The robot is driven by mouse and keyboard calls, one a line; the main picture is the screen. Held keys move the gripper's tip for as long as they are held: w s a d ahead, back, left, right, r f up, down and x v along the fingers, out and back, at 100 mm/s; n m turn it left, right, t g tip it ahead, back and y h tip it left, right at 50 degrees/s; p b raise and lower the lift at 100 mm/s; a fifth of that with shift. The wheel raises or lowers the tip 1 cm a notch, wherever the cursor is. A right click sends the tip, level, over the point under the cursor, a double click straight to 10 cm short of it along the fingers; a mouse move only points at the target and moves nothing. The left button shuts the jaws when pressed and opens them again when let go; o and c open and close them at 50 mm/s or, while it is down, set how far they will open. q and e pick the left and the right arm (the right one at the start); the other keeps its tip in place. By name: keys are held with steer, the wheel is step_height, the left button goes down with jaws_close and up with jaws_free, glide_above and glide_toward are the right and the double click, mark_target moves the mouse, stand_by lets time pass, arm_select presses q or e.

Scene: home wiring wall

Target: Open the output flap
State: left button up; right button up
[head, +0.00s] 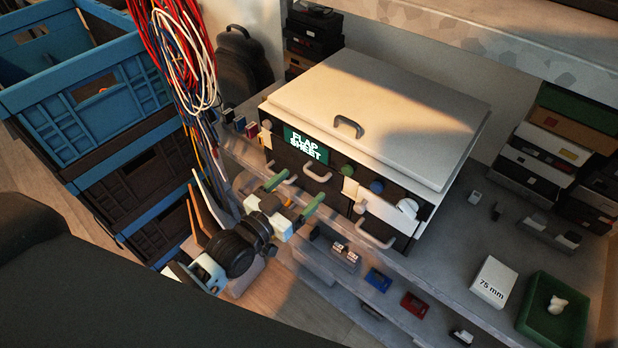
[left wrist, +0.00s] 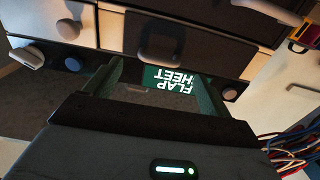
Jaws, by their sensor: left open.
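The machine (head: 400,115) is a box with a cream lid and a dark front, standing on a grey bench. Its green screen (head: 306,144) reads "FLAP SHEET". A front panel below the screen has a pale handle (head: 317,174); a lower right panel has another handle (head: 374,236). No label shows which is the output flap. Both panels look shut. My left gripper (head: 296,192) is open and empty in front of the left panel, its green fingers apart. In the left wrist view the gripper (left wrist: 160,72) faces the inverted front, a handle (left wrist: 158,44) beyond its fingers. My right gripper is not seen.
Hanging red, white and blue cables (head: 190,60) and stacked blue crates (head: 85,95) are at left. Knobs (head: 377,186) line the machine's front. A white "75 mm" box (head: 493,282) and green tray (head: 545,310) stand at right. The lid has a dark handle (head: 348,126).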

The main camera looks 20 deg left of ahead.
arm_select(q)
steer(key=x, duration=0.2)
steer(key=shift+w+d, duration=0.1)
steer(key=shift+w, duration=0.2)
steer(key=shift+w+d, duration=0.25)
steer(key=shift+w, duration=0.4)
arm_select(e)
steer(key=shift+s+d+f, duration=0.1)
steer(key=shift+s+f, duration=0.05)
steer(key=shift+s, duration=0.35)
